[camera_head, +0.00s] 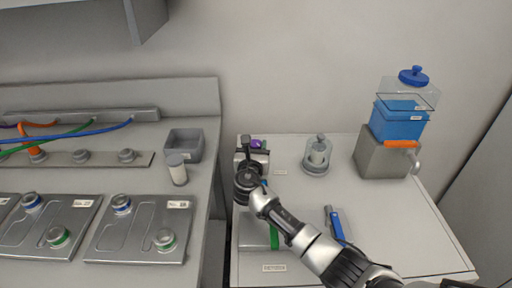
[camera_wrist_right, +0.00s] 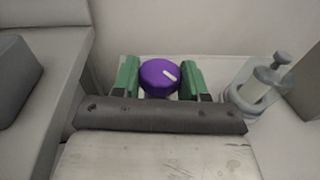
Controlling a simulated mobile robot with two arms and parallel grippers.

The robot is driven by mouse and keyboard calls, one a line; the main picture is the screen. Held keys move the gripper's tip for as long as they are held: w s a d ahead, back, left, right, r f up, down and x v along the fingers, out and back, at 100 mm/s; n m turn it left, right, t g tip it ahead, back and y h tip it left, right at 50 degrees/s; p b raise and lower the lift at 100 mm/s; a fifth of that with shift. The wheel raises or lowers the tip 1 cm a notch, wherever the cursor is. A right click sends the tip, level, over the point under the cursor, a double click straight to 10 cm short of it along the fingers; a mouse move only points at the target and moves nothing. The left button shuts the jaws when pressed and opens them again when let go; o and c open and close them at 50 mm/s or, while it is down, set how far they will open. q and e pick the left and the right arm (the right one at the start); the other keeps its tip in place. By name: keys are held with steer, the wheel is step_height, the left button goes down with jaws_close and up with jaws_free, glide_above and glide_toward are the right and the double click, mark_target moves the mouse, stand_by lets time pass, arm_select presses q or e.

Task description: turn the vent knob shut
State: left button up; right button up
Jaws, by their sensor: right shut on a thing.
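In the head view the knob (camera_head: 256,144) shows as a small purple patch at the back left of the white table. My right gripper (camera_wrist_right: 160,80) is shut on the knob, with one green finger on its left side and one on its right. In the head view my right arm and wrist hide most of what is below the knob. My left gripper is not in view.
Right of the knob stands a clear vessel with a grey plunger (camera_head: 318,155). A blue tank (camera_head: 399,120) on a grey block is at the back right. A blue tool (camera_head: 335,223) lies near my right arm. A grey bin (camera_head: 185,145) and white jar (camera_head: 177,170) stand on the left bench.

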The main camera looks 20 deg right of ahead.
steer(key=m+g+h+b, duration=0.1)
steer(key=h, duration=0.1)
steer(key=m+g+h+b, duration=0.1)
steer(key=m+g+h, duration=0.1)
steer(key=shift+w+a+f+m+h, duration=0.1)
steer(key=shift+a+f+m+h, duration=0.1)
steer(key=shift+m+h, duration=0.1)
steer(key=m+g+h+b, duration=0.2)
steer(key=m+g+h, duration=0.1)
steer(key=shift+w+g+b, duration=0.1)
steer(key=shift+g+b, duration=0.25)
steer(key=shift+g, duration=0.05)
steer(key=shift+r+m+g+h+b, duration=0.15)
steer(key=shift+m+g+h+b, duration=0.15)
steer(key=shift+g+b, duration=0.1)
steer(key=o, duration=0.9)
steer(key=shift+o, duration=0.2)
